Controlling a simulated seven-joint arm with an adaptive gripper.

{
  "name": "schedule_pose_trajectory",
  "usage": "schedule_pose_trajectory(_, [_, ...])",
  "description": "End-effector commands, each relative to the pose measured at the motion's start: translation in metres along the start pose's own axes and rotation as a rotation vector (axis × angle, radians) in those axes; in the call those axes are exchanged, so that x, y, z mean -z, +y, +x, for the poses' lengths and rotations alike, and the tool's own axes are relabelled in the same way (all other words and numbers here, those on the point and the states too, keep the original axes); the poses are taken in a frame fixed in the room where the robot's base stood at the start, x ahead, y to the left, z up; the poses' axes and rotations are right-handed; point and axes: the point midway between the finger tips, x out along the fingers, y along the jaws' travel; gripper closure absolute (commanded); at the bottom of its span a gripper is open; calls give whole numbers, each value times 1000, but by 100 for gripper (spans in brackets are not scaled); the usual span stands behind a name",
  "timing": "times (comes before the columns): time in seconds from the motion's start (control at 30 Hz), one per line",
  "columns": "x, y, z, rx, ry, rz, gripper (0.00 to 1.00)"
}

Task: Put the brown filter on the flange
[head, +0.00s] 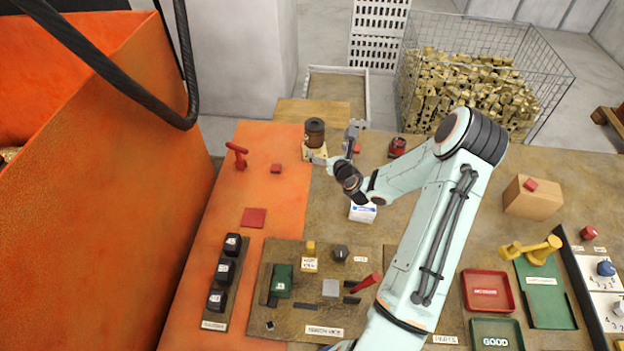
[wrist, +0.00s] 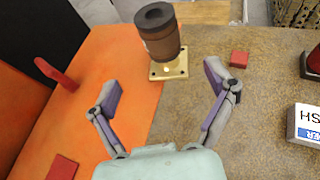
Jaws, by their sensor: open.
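The brown filter (head: 315,131) is a dark brown cylinder with a hole in its top. It stands on the pale yellow flange (head: 308,154) at the far side of the bench. In the wrist view the filter (wrist: 161,38) sits over the square flange plate (wrist: 168,71), whose corner holes show. The contact between them is partly hidden, so I cannot tell how fully it is seated. My gripper (head: 338,142) is just right of and nearer than the filter. In the wrist view my gripper (wrist: 163,72) is open and empty, its fingers spread either side of the flange, apart from the filter.
A red handle (head: 238,155) stands left on the orange surface. A small red block (wrist: 239,58) lies right of the flange. A white labelled box (head: 363,211) is below my wrist. A wire basket of brass parts (head: 480,85) stands behind the bench.

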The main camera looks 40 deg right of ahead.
Motion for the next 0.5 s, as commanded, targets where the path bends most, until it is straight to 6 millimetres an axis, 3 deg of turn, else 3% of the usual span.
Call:
schedule_pose_trajectory(0.13, [-4, 12, -2, -35, 13, -69, 16])
schedule_pose_trajectory(0.27, [-19, 70, -16, -223, 79, -443, 16])
schedule_pose_trajectory(0.37, [-26, 133, -52, -462, 131, -930, 16])
schedule_pose_trajectory(0.4, [-27, 155, -72, -567, 141, -1143, 16])
schedule_pose_trajectory(0.5, [-26, 194, -134, -826, 132, -1645, 16])
